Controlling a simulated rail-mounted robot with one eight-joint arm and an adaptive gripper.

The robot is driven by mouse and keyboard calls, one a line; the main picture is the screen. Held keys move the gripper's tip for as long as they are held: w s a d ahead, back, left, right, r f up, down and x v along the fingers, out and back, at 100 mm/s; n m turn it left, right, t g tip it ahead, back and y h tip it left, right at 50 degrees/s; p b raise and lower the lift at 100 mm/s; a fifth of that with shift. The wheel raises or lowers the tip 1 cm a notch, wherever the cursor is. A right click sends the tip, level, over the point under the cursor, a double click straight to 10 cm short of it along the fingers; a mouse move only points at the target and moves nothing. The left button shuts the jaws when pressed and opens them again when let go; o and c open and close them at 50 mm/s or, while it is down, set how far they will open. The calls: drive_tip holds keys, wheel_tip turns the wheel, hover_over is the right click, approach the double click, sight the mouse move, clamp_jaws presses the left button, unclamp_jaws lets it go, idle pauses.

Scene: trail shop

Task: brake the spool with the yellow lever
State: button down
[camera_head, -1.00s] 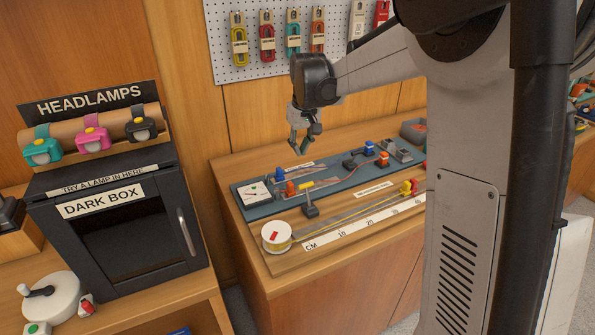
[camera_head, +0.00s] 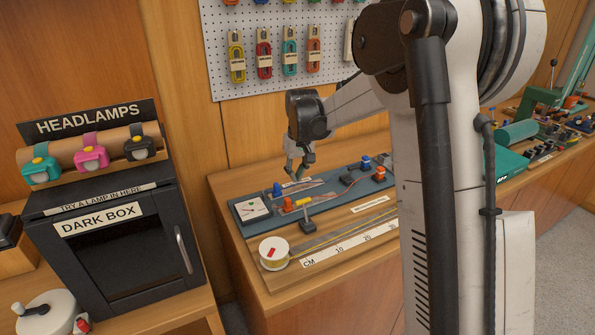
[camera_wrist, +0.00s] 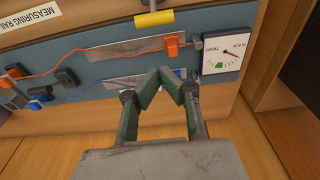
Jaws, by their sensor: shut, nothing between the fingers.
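The yellow lever (camera_head: 303,203) is a short yellow bar on a dark post beside the measuring rail. In the wrist view its yellow bar (camera_wrist: 155,19) shows at the top centre, beyond my fingertips and apart from them. The white spool (camera_head: 273,253) with a red mark stands at the near left end of the rail, with a yellow line running from it; it is outside the wrist view. My gripper (camera_head: 299,172) is shut and empty above the back part of the blue-grey board, behind the lever. Its fingertips (camera_wrist: 158,72) meet in the wrist view.
A dial marked slack and tight (camera_wrist: 223,53) sits at the board's end. Orange (camera_wrist: 172,42) and blue clips with wires lie on the board (camera_wrist: 205,17). The dark box (camera_head: 110,245) stands left across a gap. A pegboard (camera_head: 275,45) hangs behind.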

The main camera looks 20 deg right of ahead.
sight(305, 212)
drive_tip(key=f, duration=0.5)
drive_tip(key=shift+w+f, duration=0.25)
drive_tip(key=shift+w, duration=0.15)
drive_tip(key=shift+s+f+p, duration=0.2)
drive_tip(key=shift+f+p, duration=0.05)
drive_tip(key=shift+p, duration=0.1)
drive_tip(key=shift+s+d+r+p, duration=0.15)
drive_tip(key=shift+s+r+p, duration=0.1)
drive_tip(key=shift+s, duration=0.65)
drive_tip(key=shift+s+d+r+p, duration=0.1)
drive_tip(key=shift+s+r+p, duration=0.1)
drive_tip(key=shift+s, duration=0.7)
drive_tip(key=shift+f, duration=0.1)
drive_tip(key=shift+s+d, duration=0.1)
drive_tip(key=shift+d, duration=0.05)
